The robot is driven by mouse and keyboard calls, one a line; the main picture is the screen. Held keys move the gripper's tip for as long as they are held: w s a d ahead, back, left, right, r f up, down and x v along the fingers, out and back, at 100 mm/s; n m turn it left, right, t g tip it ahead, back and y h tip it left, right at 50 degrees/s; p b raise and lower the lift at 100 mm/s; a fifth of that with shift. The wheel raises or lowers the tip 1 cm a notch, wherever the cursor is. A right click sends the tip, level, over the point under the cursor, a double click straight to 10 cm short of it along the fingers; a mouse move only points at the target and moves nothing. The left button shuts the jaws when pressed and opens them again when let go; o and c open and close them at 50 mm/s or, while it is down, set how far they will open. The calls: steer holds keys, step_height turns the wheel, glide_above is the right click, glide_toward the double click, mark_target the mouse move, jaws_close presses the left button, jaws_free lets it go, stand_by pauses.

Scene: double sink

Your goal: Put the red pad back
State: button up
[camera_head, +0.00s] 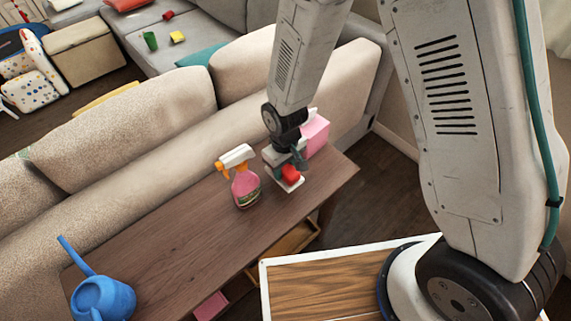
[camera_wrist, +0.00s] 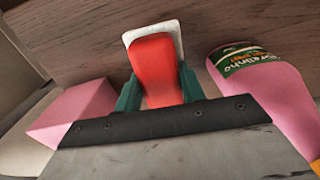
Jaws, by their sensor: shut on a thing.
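The red pad (camera_head: 292,174) is at the right part of the wooden table behind the sofa. In the wrist view the red pad (camera_wrist: 158,70) lies between the two green fingers. A white piece (camera_wrist: 172,26) with rounded corners shows around its far end; I cannot tell whether it is a holder under the pad or part of it. The white piece also shows in the head view (camera_head: 289,185), at the tabletop. My gripper (camera_head: 288,166) points down and is shut on the red pad; its fingers also show in the wrist view (camera_wrist: 160,88).
A pink spray bottle (camera_head: 245,187) with a white and orange head stands close left of my gripper. A pink block (camera_head: 315,134) is close behind it. A blue watering can (camera_head: 104,298) stands at the table's left end. The tabletop (camera_head: 175,240) between can and bottle is clear.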

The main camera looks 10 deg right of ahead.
mark_target(286, 171)
steer(key=f, duration=0.1)
steer(key=w+f, duration=0.1)
steer(key=f, duration=0.1)
steer(key=shift+d+f, duration=0.15)
steer(key=shift+d, duration=0.05)
steer(key=shift+w+a+f, duration=0.1)
steer(key=shift+a+f, duration=0.05)
steer(key=shift+f, duration=0.05)
steer(key=shift+f, duration=0.1)
steer(key=o, duration=0.9)
steer(key=shift+o, duration=0.2)
